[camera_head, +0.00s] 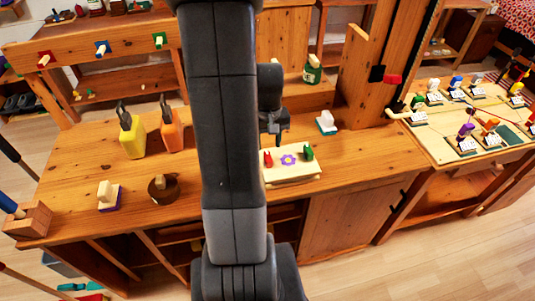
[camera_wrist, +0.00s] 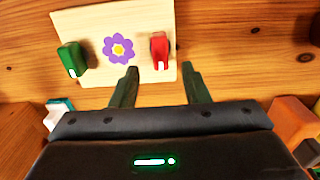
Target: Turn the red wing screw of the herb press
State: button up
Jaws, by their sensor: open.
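The herb press (camera_head: 291,175) is a pale wooden board lying on the wooden bench top, with a purple flower in its middle; it also shows in the wrist view (camera_wrist: 90,22). The red wing screw (camera_head: 268,159) stands at its left end in the head view and at its right in the wrist view (camera_wrist: 160,50). A green wing screw (camera_head: 308,152) stands at the other end, also in the wrist view (camera_wrist: 72,58). My gripper (camera_wrist: 158,72) is open and empty. Its fingertips are near the board's edge, just short of the red screw in the picture.
Yellow (camera_head: 132,136) and orange (camera_head: 171,130) holders stand left of my arm. A white block on a teal base (camera_head: 326,122) stands behind the press. A round brown object (camera_head: 163,188) sits at the front. Bench top right of the press is clear.

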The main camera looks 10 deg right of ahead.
aim_at(268, 156)
jog(key=shift+f, duration=3.15)
grip_shut()
